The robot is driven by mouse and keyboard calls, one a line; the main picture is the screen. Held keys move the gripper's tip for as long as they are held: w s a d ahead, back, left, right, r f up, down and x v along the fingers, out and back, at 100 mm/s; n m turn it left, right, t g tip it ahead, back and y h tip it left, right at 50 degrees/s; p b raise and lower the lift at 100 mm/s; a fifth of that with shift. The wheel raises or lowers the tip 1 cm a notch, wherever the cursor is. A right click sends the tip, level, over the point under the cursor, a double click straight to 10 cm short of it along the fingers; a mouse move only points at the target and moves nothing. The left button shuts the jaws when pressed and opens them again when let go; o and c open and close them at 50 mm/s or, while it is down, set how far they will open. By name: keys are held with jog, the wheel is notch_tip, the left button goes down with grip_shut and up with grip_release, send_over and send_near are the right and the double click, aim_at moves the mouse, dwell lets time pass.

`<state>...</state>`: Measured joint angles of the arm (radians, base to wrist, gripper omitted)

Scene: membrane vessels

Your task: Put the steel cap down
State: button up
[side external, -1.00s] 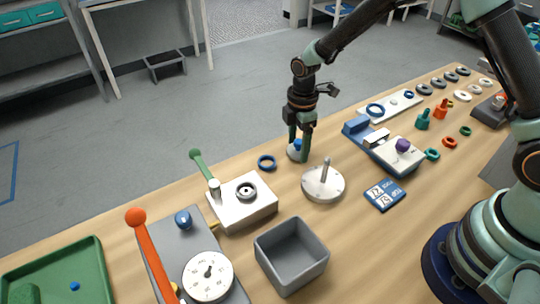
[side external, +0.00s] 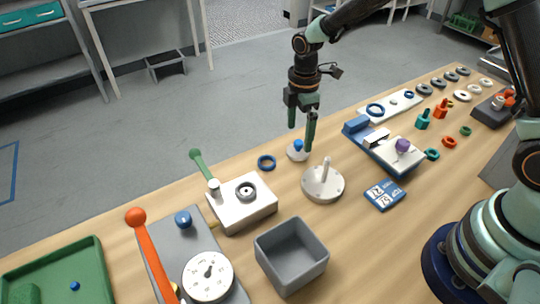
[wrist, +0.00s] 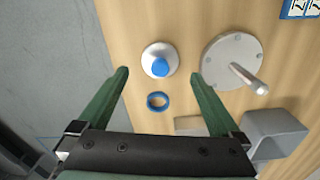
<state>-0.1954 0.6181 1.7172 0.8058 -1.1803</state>
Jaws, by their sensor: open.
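The steel cap (side external: 292,155) is a small silver disc with a blue knob (side external: 298,145) on top. It sits upright on the wooden table near its far edge. In the wrist view the cap (wrist: 147,51) lies just beyond the fingertips, roughly centred between them. My gripper (side external: 300,138) is open and empty, with its green fingers above the cap and apart from it. It also shows in the wrist view (wrist: 160,74).
A blue ring (side external: 267,162) lies left of the cap. A larger round steel lid (side external: 320,188) with an upright handle stands close in front. A grey open box (side external: 291,256), a white block with a green lever (side external: 241,207) and a blue-based fixture (side external: 383,146) stand around.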

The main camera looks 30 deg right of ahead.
aim_at(299, 141)
jog(key=s+d+r+m+t, duration=0.1)
jog(key=s+d+r+m, duration=0.15)
jog(key=r, duration=0.55)
jog(key=s+d+r+m+t, duration=0.1)
jog(key=s+d+r+m, duration=0.2)
jog(key=r, duration=0.5)
jog(key=s+d+r+m+t, duration=0.3)
jog(key=s+m, duration=0.6)
jog(key=m, duration=0.1)
jog(key=shift+s+r+t, duration=0.25)
jog(key=shift+t, duration=0.05)
